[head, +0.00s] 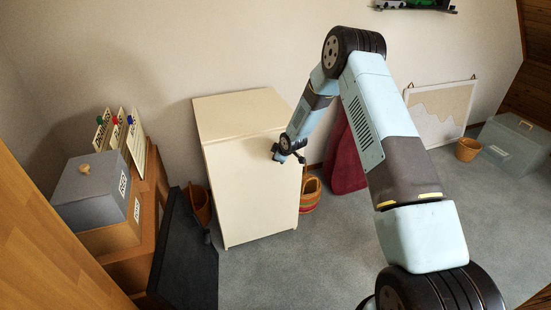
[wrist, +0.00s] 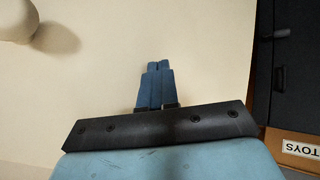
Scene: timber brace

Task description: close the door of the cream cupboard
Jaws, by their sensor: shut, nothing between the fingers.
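The cream cupboard (head: 240,105) stands against the wall in the head view. Its door (head: 250,195) looks flush with the front, with no clear gap visible. My gripper (head: 277,156) is at the upper right part of the door. In the wrist view my gripper (wrist: 158,65) is shut and empty, its blue fingers over the plain cream surface (wrist: 120,50). I cannot tell whether the fingertips touch it. A round cream knob (wrist: 15,20) sits at the upper left of the wrist view and casts a shadow. The knob is hidden in the head view.
A dark panel (head: 185,255) stands left of the cupboard; boxes (head: 90,190) sit on a wooden unit behind it. A basket (head: 310,190) and a dark red object (head: 345,160) are to the right. Grey carpet (head: 270,275) in front is clear.

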